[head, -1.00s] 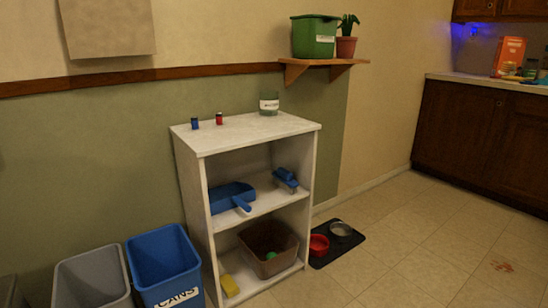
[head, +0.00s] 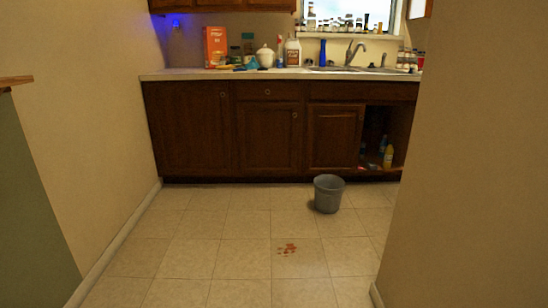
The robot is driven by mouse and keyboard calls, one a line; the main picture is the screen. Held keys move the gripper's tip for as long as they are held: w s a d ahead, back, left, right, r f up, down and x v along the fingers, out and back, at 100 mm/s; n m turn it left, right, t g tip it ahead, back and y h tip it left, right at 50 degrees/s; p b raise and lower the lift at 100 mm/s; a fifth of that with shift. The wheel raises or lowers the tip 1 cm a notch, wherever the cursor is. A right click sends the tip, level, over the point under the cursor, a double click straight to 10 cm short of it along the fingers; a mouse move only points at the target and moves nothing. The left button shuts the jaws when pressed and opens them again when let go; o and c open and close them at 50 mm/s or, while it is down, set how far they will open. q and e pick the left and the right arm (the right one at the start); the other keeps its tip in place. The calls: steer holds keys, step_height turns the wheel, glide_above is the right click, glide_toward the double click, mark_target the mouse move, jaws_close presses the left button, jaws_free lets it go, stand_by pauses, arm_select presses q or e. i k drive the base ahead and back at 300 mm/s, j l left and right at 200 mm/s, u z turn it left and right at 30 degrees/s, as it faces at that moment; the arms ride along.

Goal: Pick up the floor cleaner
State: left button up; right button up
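I cannot read any label that marks the floor cleaner. In the head view, a yellow bottle (head: 388,157) stands in the open cabinet under the sink (head: 400,125), at the right. A darker blue-green bottle (head: 382,146) is beside it, and small items sit to their left in shadow. On the counter, a white jug with a brown label (head: 292,53) stands left of the sink. A tall blue bottle (head: 323,53) is to the right of the jug. Neither of my grippers is in view.
The counter (head: 210,74) also holds an orange box (head: 215,46), a white teapot-like pot (head: 265,57) and clutter. A grey bucket (head: 328,193) stands on the floor before the cabinets. A red stain (head: 287,249) marks the tiles. Walls flank the otherwise clear floor.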

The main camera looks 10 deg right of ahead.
mark_target(386, 163)
steer(key=i+z, duration=0.35)
steer(key=i, duration=1.65)
steer(key=i+z, duration=0.25)
steer(key=i, duration=0.2)
steer(key=i+j+z, duration=0.25)
steer(key=i, duration=0.15)
steer(key=i+z, duration=0.3)
steer(key=i, duration=0.15)
steer(key=i+j+z, duration=0.15)
steer(key=i+z, duration=0.2)
steer(key=i+j+z, duration=0.35)
steer(key=k+l, duration=0.05)
steer(key=l, duration=0.05)
